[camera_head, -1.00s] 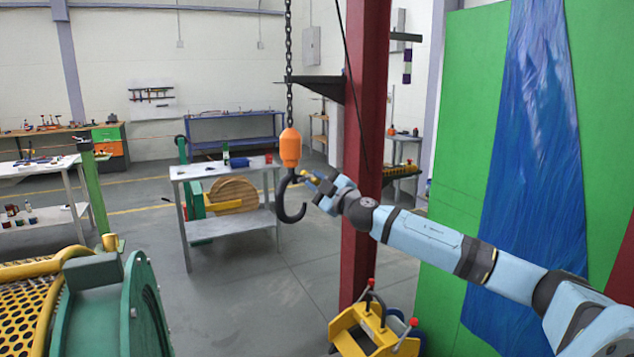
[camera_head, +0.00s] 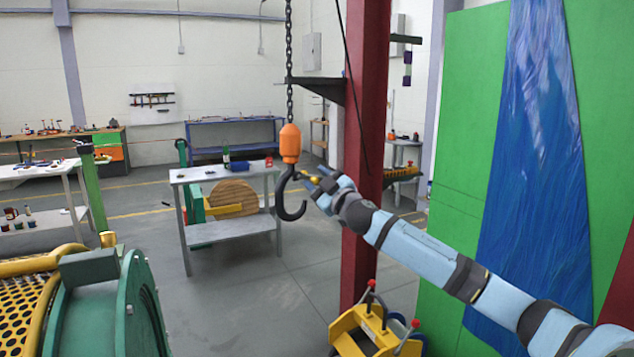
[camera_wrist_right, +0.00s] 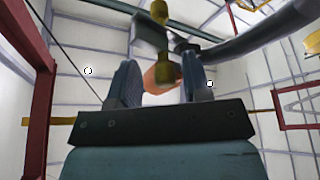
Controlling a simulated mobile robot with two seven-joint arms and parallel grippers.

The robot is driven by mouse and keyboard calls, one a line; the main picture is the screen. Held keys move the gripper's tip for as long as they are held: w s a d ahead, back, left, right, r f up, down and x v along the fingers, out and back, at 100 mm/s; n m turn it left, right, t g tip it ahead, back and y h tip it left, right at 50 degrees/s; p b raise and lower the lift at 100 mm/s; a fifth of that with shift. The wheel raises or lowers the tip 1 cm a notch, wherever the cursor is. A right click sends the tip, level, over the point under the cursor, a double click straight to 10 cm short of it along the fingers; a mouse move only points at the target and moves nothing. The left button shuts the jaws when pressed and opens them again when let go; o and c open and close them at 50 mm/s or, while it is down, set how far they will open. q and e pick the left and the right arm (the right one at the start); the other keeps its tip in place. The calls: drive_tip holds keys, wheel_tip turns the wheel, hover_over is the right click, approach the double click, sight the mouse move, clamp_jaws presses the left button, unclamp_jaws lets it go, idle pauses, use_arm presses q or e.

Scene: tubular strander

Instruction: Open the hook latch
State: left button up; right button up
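A black hook (camera_head: 292,206) hangs under an orange block (camera_head: 290,143) on a chain. A small latch piece with a yellow end (camera_head: 315,180) sits at the right side of the hook's opening. In the right wrist view the latch shows as a dark grey block with yellow knobs (camera_wrist_right: 163,72). My right gripper (camera_head: 322,183) is right beside the latch. Its two fingers (camera_wrist_right: 160,80) stand apart, with the lower yellow knob showing in the gap between them. I cannot tell whether they touch it. My left gripper is out of view.
A red column (camera_head: 366,120) stands close behind my right gripper. A yellow fixture with red-tipped levers (camera_head: 360,330) is at its foot. A grey metal table (camera_head: 205,232) stands behind the hook, and green machinery (camera_head: 100,310) is at lower left.

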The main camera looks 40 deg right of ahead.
drive_tip(key=shift+f, duration=0.1)
drive_tip(key=shift+s+a+f, duration=0.1)
drive_tip(key=shift+s+f, duration=0.1)
drive_tip(key=shift+s, duration=0.05)
drive_tip(key=b+v, duration=0.3)
drive_tip(key=v, duration=1)
drive_tip(key=shift+r, duration=0.25)
drive_tip(key=shift+s, duration=0.15)
